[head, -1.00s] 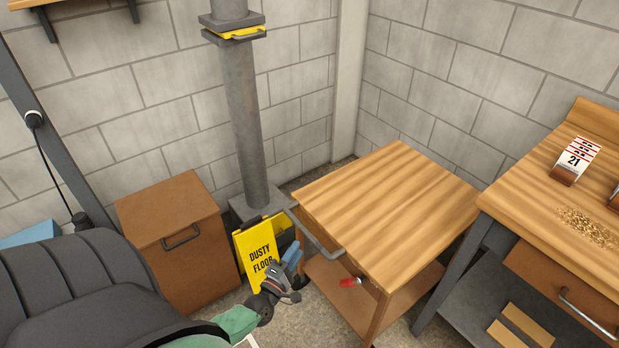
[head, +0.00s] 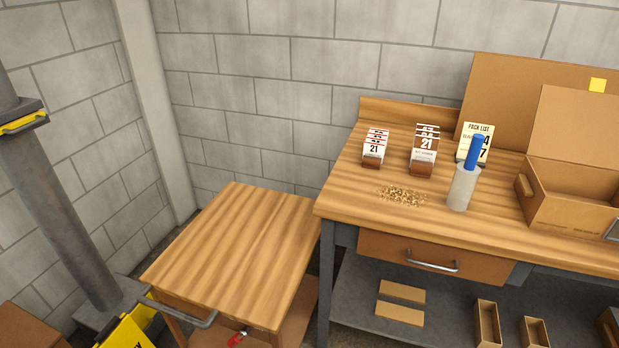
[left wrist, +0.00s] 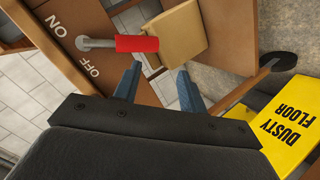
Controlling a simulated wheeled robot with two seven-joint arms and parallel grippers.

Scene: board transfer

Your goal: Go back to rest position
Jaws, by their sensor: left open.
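My left gripper (left wrist: 158,88) shows in the left wrist view with its two blue fingers apart and nothing between the tips. Beyond the fingers are a lever with a red handle (left wrist: 137,44), beside a brown panel marked ON and OFF (left wrist: 75,48), and a tan block-like piece (left wrist: 178,36). The gripper appears apart from them. The red handle also shows low on the wooden cart (head: 238,338) in the head view. Neither of my grippers is in the head view, and my right gripper is in no frame.
A yellow dusty floor sign (left wrist: 280,125) is right of the gripper in the left wrist view. The cart top is clear.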

